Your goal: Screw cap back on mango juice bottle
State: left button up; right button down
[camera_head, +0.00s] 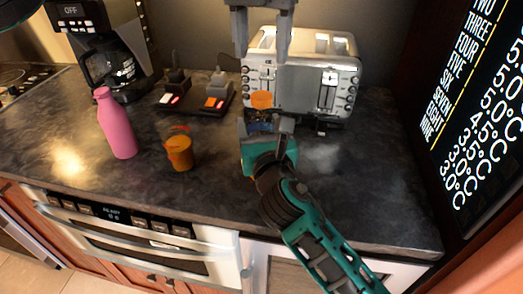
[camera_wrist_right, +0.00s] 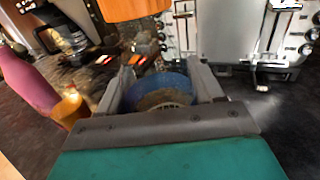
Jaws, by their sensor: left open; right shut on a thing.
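My right gripper (camera_head: 262,132) comes in from the lower right and is shut on a round, blue-sided thing, which I take to be the mango juice bottle (camera_wrist_right: 160,85). A tan, round area shows inside its blue rim in the right wrist view. An orange piece, perhaps the cap (camera_head: 261,99), shows just above it in front of the toaster. It also shows at the top of the wrist view (camera_wrist_right: 135,9). I cannot tell whether the two touch. My left gripper (camera_head: 262,55) is open and empty, pointing down above the orange piece.
A toaster (camera_head: 325,75) stands behind the grippers. A pink bottle (camera_head: 116,125) and an orange cup-like container (camera_head: 180,153) stand to the left on the dark counter (camera_head: 80,155). A switch panel (camera_head: 195,98) and a coffee maker (camera_head: 110,60) are at the back left. Counter right of my right arm is clear.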

aim_at(262, 95)
pick_arm(q)
jog(key=n, duration=0.7)
jog(key=shift+n, duration=0.3)
jog(key=n, duration=1.6)
jog(key=shift+n, duration=0.4)
jog(key=shift+f, duration=4)
